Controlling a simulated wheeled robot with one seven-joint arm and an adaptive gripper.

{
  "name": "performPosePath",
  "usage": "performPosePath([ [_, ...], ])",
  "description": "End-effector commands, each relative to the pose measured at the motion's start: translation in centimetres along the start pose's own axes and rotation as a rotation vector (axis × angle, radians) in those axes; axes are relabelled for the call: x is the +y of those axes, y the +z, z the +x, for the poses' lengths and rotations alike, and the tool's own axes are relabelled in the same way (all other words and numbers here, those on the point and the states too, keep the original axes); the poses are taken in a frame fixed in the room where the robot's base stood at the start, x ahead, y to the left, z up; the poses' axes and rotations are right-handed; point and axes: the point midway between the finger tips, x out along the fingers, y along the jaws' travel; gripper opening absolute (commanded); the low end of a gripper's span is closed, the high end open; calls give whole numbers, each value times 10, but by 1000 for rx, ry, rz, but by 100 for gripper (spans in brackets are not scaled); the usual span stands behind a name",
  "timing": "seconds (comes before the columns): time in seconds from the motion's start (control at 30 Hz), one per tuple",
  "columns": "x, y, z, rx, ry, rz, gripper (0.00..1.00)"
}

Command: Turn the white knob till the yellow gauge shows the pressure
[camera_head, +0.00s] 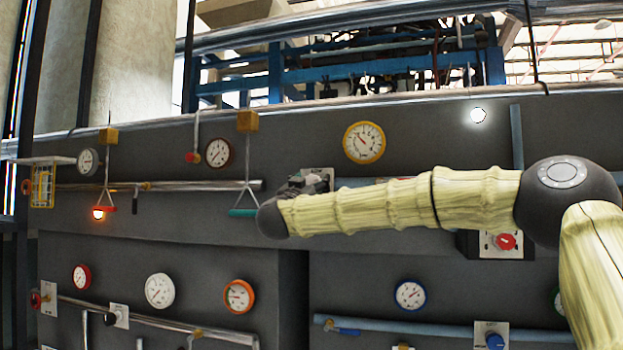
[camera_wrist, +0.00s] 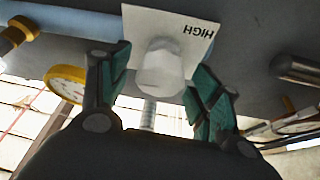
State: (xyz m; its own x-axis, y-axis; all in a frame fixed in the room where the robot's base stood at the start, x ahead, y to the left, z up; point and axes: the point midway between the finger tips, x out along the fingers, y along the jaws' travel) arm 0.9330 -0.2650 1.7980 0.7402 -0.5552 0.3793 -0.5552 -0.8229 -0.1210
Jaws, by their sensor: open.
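The white knob (camera_wrist: 160,75) sits on a white plate (camera_wrist: 197,30) marked HIGH, which reads upside down in the wrist view. My gripper (camera_wrist: 158,68) is open, with one teal-padded finger on each side of the knob. I cannot tell whether either finger touches it. The yellow gauge (camera_head: 364,143) hangs on the dark wall above my arm in the head view. Its needle points to the upper left, but its figures are too small to read. It also shows at the left in the wrist view (camera_wrist: 65,78). In the head view my arm hides the knob.
A pipe (camera_head: 165,186) runs along the wall left of my arm. A green-handled hanging pull (camera_head: 243,212) is near my wrist. A red knob (camera_head: 504,241) on a plate is below my forearm. Several other gauges, such as an orange one (camera_head: 239,296), are on the wall.

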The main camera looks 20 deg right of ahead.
Motion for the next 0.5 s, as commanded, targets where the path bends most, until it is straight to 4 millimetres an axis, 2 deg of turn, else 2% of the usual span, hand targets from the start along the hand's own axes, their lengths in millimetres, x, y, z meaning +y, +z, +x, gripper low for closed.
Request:
performPosePath([
  [0.37, 0, 1, 5, 0, 0, -1, 63],
  [0.4, 0, 1, 5, 0, 0, -1, 62],
  [0.5, 0, 1, 5, 0, 0, -1, 43],
])
